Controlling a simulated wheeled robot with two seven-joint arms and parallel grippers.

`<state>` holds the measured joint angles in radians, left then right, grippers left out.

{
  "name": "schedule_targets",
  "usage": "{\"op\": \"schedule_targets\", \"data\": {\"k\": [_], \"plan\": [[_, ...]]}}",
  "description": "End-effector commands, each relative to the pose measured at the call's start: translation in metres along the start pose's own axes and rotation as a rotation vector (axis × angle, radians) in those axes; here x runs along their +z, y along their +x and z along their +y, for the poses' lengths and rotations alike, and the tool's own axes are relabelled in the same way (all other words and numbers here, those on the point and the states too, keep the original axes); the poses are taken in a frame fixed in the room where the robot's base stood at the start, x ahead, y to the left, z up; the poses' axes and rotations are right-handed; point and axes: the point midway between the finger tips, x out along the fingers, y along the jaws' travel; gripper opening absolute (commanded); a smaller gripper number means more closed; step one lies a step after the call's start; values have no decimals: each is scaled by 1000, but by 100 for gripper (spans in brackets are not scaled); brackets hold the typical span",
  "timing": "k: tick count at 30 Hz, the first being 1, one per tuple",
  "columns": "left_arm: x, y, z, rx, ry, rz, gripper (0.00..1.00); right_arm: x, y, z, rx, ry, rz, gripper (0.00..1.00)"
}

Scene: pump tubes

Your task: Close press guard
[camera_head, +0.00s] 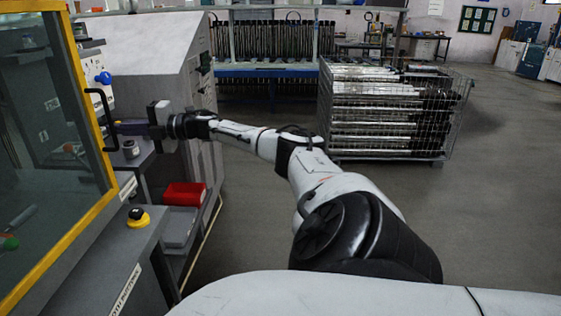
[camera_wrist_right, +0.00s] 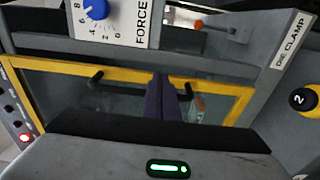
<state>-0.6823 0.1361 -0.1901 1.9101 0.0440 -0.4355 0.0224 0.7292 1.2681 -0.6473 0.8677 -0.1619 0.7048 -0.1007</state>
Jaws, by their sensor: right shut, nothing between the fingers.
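The press guard (camera_head: 72,60) is a glass panel in a yellow frame at the left of the head view. Its yellow frame (camera_wrist_right: 50,67) also crosses the wrist view. A black bar handle (camera_head: 104,118) stands upright on its right edge; in the right wrist view the handle (camera_wrist_right: 95,80) runs sideways. My right gripper (camera_head: 122,127) reaches in from the right, level with the lower handle. Its dark purple fingers (camera_wrist_right: 163,98) are shut and empty, and overlap the handle in the wrist view. I cannot tell whether they touch it. My left gripper is out of view.
A blue force dial (camera_wrist_right: 95,8) and a die clamp panel (camera_wrist_right: 292,42) are close to the gripper. A yellow-and-black button (camera_head: 138,217) is on the console below. A red bin (camera_head: 184,194) sits on a low shelf. A wire cage of tubes (camera_head: 390,112) stands behind; floor at right is clear.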

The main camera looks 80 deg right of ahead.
Motion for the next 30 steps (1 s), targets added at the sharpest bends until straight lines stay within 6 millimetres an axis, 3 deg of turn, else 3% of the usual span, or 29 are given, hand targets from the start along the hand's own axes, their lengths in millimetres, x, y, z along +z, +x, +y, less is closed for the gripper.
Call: {"op": "schedule_targets", "data": {"k": [15, 30], "plan": [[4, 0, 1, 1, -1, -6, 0, 0, -3, -1, -1, 0, 2, 0], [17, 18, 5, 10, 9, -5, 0, -1, -53, -5, -8, -3, 2, 0]]}}
